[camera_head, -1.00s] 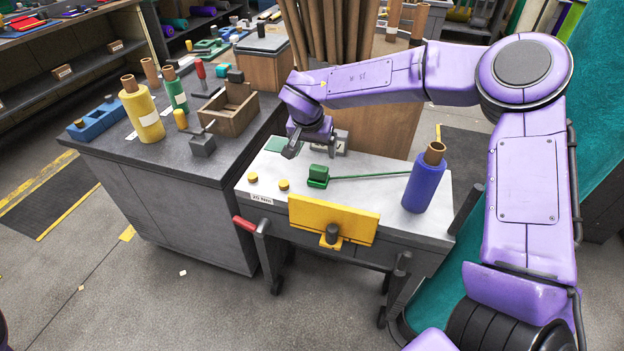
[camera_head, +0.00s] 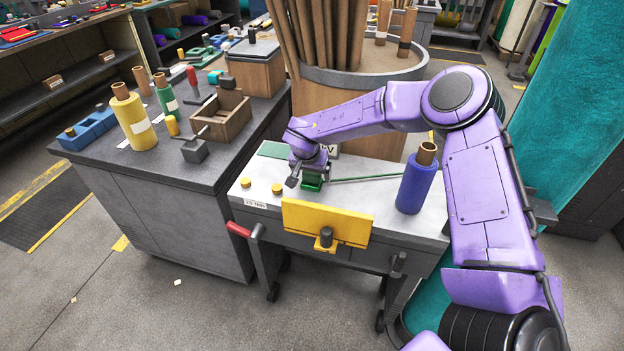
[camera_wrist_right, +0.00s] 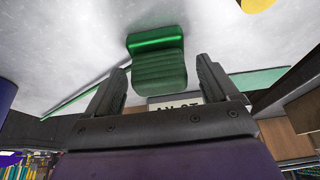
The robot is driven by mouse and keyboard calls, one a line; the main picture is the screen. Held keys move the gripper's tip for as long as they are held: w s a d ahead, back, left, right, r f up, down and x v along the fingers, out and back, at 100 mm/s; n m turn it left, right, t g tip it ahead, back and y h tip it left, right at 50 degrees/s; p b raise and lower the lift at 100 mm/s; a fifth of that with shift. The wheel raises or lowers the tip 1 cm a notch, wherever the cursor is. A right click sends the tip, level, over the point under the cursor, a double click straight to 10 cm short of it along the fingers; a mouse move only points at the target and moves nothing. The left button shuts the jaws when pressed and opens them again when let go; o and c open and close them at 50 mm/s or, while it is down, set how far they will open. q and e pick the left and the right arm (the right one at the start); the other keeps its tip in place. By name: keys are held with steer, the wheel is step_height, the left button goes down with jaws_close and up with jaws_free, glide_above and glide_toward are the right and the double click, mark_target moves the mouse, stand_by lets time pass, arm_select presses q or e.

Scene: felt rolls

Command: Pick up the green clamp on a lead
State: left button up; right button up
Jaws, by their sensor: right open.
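The green clamp (camera_head: 312,185) sits on the pale top of the small workbench, partly hidden by my right gripper in the head view. Its thin green lead (camera_head: 368,178) runs right toward the blue roll. In the right wrist view the ribbed clamp (camera_wrist_right: 157,68) lies between my two dark fingers, with a visible gap on each side. My right gripper (camera_head: 309,180) is open and at the clamp; it also shows in the wrist view (camera_wrist_right: 161,75). The lead (camera_wrist_right: 85,94) passes behind the left finger there. My left gripper is out of view.
A blue roll (camera_head: 416,182) stands at the bench's right end. Yellow knobs (camera_head: 277,189) lie left of the clamp, and a yellow vise jaw (camera_head: 325,221) is at the front edge. A bin of tall rolls (camera_head: 365,85) stands behind.

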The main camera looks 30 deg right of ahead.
steer(key=shift+r, duration=0.1)
steer(key=c, duration=1.3)
